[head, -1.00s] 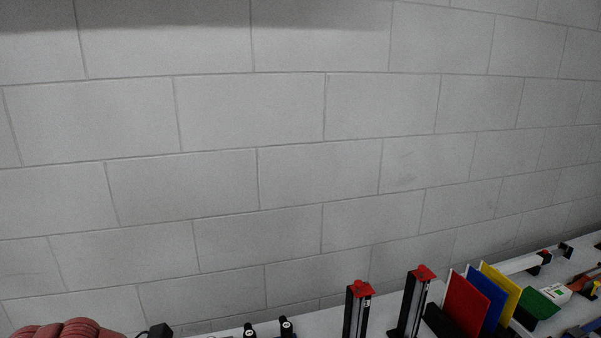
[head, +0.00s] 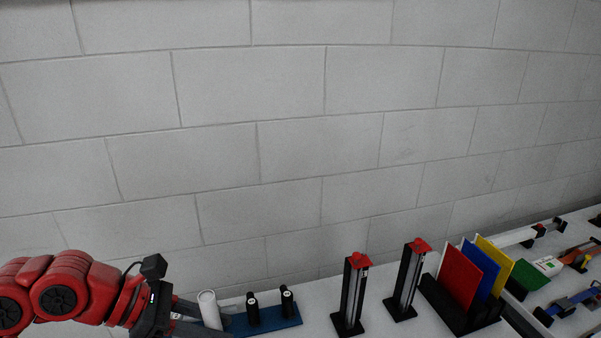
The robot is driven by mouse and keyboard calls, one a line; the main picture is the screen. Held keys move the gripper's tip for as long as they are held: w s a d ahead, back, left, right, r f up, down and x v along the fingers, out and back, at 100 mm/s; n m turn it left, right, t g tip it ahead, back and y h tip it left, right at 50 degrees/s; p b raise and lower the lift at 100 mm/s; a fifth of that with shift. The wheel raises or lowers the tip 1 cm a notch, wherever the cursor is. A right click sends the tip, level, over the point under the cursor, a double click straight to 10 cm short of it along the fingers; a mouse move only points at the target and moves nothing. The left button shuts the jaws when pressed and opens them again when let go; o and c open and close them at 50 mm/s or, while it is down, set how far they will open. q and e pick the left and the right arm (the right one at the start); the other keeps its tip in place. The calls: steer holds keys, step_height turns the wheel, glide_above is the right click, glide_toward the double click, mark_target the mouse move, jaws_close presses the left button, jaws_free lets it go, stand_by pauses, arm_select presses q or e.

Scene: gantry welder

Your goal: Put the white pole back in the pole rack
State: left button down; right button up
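The white pole (head: 208,307) stands nearly upright at the lower left of the head view, beside the left end of the pole rack. The rack has a blue base (head: 290,317) and bears two black poles, one at its middle (head: 253,309) and one near its right end (head: 287,302). My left gripper (head: 212,326) comes in from the left with one finger on the near side of the white pole and one on the far side; it looks shut on it. The pole's lower end is hidden by the near finger, so I cannot tell whether it touches the rack. My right gripper is out of view.
Two black posts with red tops (head: 353,294) (head: 408,281) stand right of the rack. Further right are red, blue and yellow plates (head: 461,277) in a black holder, and several tools. A grey block wall (head: 300,150) is behind the table.

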mark_target(212, 312)
arm_select(q)
steer(key=shift+r+p, duration=0.45)
steer(key=shift+r, duration=1.35)
steer(key=shift+f, duration=0.1)
